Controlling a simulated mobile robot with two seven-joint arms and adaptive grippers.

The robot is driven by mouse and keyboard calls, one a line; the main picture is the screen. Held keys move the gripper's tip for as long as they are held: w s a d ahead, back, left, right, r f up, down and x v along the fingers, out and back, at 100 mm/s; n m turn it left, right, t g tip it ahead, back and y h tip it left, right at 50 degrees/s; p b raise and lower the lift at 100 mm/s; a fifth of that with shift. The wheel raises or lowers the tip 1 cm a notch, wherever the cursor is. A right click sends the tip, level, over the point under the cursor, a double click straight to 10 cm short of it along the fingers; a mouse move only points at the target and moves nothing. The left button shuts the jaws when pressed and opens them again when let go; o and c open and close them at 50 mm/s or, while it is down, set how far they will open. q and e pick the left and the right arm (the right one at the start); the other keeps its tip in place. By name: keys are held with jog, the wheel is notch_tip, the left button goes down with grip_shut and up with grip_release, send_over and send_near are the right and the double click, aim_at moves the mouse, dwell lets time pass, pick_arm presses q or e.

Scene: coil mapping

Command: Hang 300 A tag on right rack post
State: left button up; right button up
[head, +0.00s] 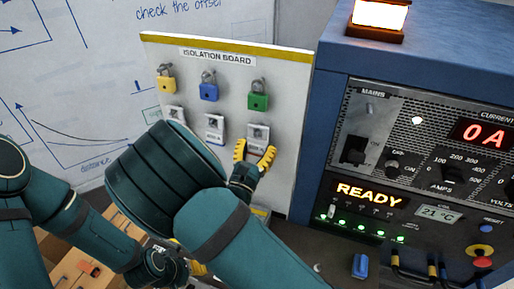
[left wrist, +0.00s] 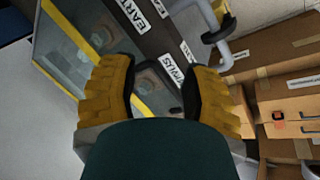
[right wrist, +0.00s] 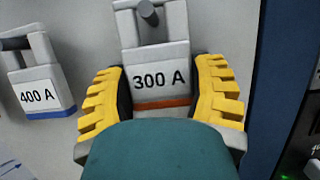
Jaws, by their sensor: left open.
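The 300 A tag (right wrist: 160,78), pale with an orange stripe, hangs on a dark peg of the isolation board (head: 290,90). In the head view it is the rightmost tag (head: 258,133) of the lower row, below the green padlock. My right gripper (right wrist: 160,85) is open, with one yellow finger on each side of the tag; whether either finger touches it I cannot tell. In the head view this gripper (head: 255,158) is just below the tag. I cannot make out the right rack post.
The 400 A tag (right wrist: 38,92) with a blue stripe hangs left of it. Yellow, blue and green padlocks (head: 258,95) hang above. The blue power cabinet (head: 325,110) stands close on the right. Cardboard boxes (left wrist: 285,90) and a grey bent tube (left wrist: 222,45) are near my left gripper.

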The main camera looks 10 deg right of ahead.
jog(key=shift+r+p, duration=0.2)
jog(key=shift+p, duration=0.1)
jog(key=shift+r+p, duration=0.3)
jog(key=shift+s, duration=0.1)
jog(key=s+a, duration=0.1)
jog(key=s, duration=0.1)
jog(key=s+a+p, duration=0.1)
jog(key=s, duration=0.1)
jog(key=s+a, duration=0.2)
jog(key=shift+a+r, duration=0.1)
jog(key=shift+r, duration=0.2)
dwell(1.1)
jog(key=shift+f, duration=0.15)
